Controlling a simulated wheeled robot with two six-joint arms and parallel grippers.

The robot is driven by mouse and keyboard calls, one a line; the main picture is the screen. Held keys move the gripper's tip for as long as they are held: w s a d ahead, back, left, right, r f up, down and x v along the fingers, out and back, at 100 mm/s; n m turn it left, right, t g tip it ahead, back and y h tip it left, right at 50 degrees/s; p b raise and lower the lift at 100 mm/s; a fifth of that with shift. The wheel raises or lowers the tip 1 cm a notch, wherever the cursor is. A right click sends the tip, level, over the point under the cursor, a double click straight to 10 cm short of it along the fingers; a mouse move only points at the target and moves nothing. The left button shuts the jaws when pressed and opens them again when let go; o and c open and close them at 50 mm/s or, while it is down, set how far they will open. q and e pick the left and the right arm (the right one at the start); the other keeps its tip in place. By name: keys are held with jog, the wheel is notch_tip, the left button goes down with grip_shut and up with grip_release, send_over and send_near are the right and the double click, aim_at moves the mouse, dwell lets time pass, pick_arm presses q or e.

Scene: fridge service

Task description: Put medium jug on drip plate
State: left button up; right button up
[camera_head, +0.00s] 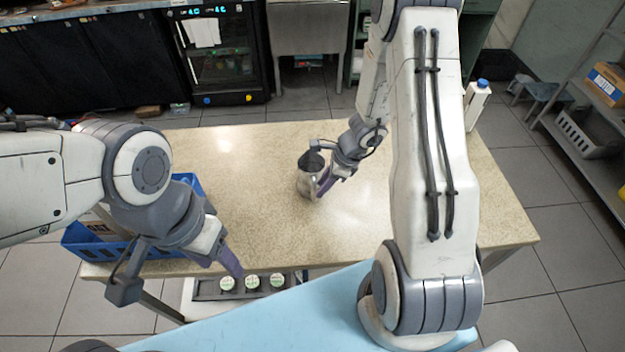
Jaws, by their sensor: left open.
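A metal jug (308,178) stands upright on the beige table, a little right of the table's middle. My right gripper (323,188) is at the right side of the jug, with a purple finger against or just in front of it. Whether its fingers are closed on the jug cannot be told. My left gripper (234,268) is open and empty above the front edge of the table, at lower left, well apart from the jug. I cannot make out a drip plate in this view.
A blue crate (78,236) sits at the table's left end. A dark holder with round green-and-white lids (252,282) is below the front edge. A white carton with a blue cap (476,105) stands at the back right. The beige table (250,220) is largely clear.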

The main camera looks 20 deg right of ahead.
jog(key=x, duration=0.4)
jog(key=shift+a+f, duration=0.1)
jog(key=shift+f, duration=0.15)
grip_shut()
jog(key=shift+r, duration=0.1)
dwell(1.1)
